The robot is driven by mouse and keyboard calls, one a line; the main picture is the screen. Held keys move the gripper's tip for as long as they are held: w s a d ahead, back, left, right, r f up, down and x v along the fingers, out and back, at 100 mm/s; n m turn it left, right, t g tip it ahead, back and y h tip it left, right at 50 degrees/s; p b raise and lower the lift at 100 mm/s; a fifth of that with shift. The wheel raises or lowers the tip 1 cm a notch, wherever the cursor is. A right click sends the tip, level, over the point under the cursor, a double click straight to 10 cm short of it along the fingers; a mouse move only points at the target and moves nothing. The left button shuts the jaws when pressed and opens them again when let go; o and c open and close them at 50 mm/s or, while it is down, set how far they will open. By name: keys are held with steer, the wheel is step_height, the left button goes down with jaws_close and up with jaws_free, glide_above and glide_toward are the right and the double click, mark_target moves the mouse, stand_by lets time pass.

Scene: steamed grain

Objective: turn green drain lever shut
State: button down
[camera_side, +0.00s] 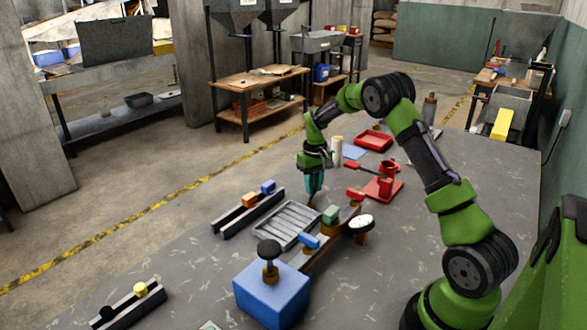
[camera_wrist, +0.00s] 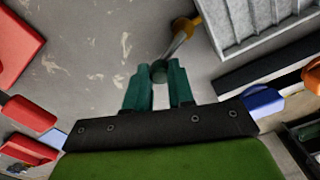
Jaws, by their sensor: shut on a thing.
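My gripper (camera_side: 315,188) points down with teal fingers beside the grey slatted tray, in the side view. In the wrist view my gripper (camera_wrist: 160,80) is shut on the green end of the green drain lever (camera_wrist: 159,70), between the fingertips. The lever's thin metal rod runs up and right from there to a brass-coloured fitting (camera_wrist: 186,26). In the side view the fingers hide the lever's grip, and I cannot tell its angle there.
The slatted tray (camera_side: 279,226) lies close by. A blue box with a black knob (camera_side: 271,296), a blue handle (camera_side: 309,241), a green block (camera_side: 330,214) and a round gauge (camera_side: 362,222) stand nearby. A red stand (camera_side: 383,189) is to the right.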

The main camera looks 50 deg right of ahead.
steer(key=shift+s+d+m, duration=0.1)
steer(key=shift+s+m, duration=0.35)
steer(key=shift+m, duration=0.65)
steer(key=shift+s+d+m, duration=0.1)
steer(key=shift+s+m, duration=0.3)
steer(key=shift+m, duration=0.7)
steer(key=c, duration=1)
jaws_free()
steer(key=shift+o, duration=0.2)
step_height(320, 180, up, 17)
